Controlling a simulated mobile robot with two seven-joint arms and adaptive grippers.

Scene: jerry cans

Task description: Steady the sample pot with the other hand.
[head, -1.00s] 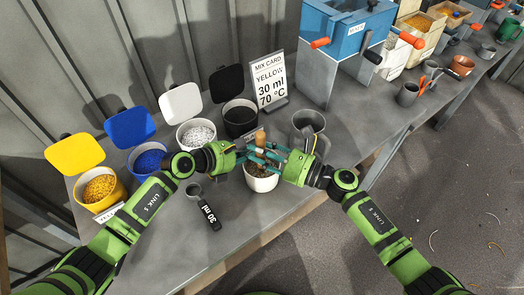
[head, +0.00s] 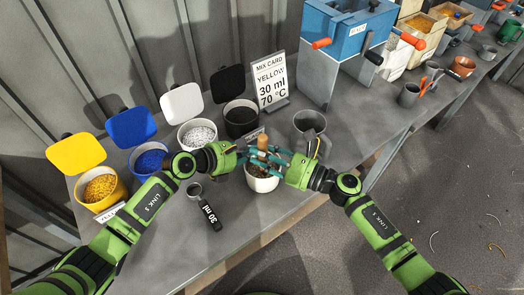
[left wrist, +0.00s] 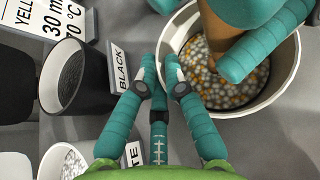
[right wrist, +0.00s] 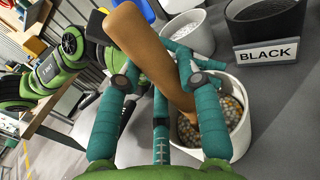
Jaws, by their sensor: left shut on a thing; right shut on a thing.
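The sample pot (head: 262,184) is a white pot upright on the bench, holding mixed grey, white and orange beads (right wrist: 228,112). My left gripper (head: 240,156) is at its left side, shut on its rim (left wrist: 163,70) as the left wrist view shows. My right gripper (head: 285,159) is at the pot's right side, shut on a brown wooden stirrer (right wrist: 150,55). The stirrer also shows in the left wrist view (left wrist: 215,40), its lower end among the beads. The fingers hide part of the pot's rim in the head view.
Pots of yellow (head: 100,188), blue (head: 150,160), white (head: 197,134) and black (head: 241,118) material stand behind and left. A black 30 ml scoop (head: 206,208) lies in front. A grey jug (head: 309,128) stands behind my right gripper. The mix card (head: 271,82) stands at the back.

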